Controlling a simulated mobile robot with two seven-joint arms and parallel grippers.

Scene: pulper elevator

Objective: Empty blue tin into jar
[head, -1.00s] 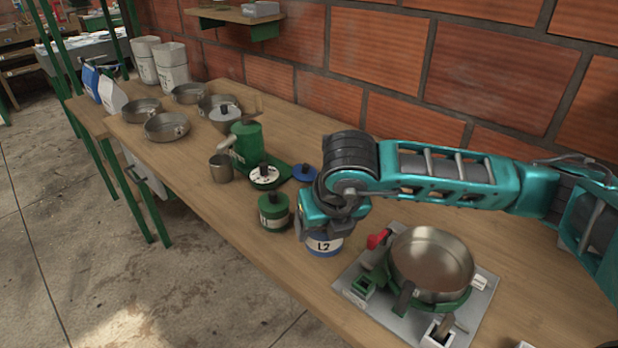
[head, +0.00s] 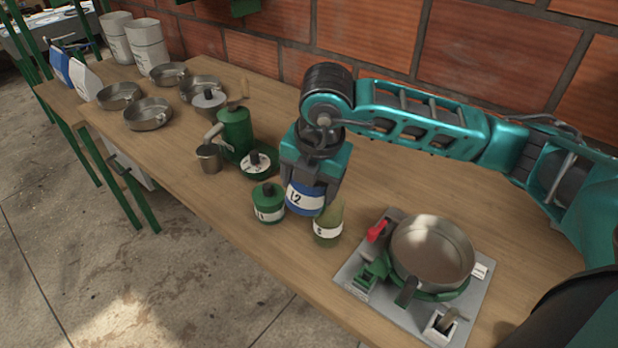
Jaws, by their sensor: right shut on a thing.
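The blue tin (head: 305,198), with a white label, is in my right gripper (head: 315,175). The gripper is shut on it from above and holds it roughly upright, apparently above the table. An olive-green jar (head: 328,222) with a white label stands just right of and in front of the tin, which overlaps its edge in the view. I cannot tell whether they touch. The jar's upper part is partly hidden, and the tin's mouth is hidden by the gripper. My left gripper is not in view.
A green lidded tin (head: 268,204) stands close left of the blue tin. A green coffee machine (head: 235,130) and a metal cup (head: 208,158) are farther left. A burner plate with a metal pan (head: 432,250) stands right. Several pans sit on the far table (head: 170,210).

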